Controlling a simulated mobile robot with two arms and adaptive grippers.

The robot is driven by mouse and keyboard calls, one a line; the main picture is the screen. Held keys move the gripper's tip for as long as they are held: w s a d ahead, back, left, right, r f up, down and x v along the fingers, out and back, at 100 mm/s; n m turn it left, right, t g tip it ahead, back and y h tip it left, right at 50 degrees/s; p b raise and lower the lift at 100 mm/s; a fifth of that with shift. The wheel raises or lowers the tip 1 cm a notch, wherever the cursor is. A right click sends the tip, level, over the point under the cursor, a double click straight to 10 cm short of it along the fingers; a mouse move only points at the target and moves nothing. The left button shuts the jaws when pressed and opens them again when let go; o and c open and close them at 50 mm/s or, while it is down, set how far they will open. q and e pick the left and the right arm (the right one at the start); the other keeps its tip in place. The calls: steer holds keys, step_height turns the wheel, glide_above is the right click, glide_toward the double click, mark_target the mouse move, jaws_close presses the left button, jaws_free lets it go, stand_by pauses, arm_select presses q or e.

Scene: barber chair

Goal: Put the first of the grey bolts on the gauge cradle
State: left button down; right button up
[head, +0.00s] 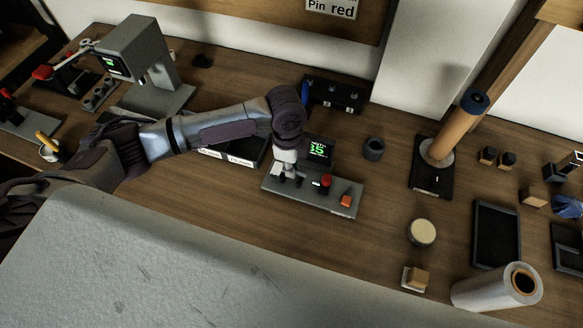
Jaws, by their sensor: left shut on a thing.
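The gauge (336,205) is a flat grey plate on the bench with a small dark screen (320,151) showing green characters, a red knob and an orange block. Its cradle appears to be at the plate's left end, largely covered by my gripper. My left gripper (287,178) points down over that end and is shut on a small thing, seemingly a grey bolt. The bolt is mostly hidden by the fingers, and I cannot tell whether it touches the cradle. My right gripper is not in view.
Dark labelled trays (245,150) lie behind my left forearm. A dark block with several holes (336,96) stands behind the gauge. A dark ring (373,148), a wooden post on a base (432,175) and a round tin (422,232) stand to the right. A grey machine (135,50) stands back left.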

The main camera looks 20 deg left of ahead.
arm_select(q)
steer(key=shift+f, duration=1.05)
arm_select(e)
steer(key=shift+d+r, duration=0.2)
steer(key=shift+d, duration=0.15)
arm_select(q)
steer(key=shift+f, duration=0.1)
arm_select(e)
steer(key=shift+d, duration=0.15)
arm_select(q)
steer(key=c, duration=1.2)
jaws_free()
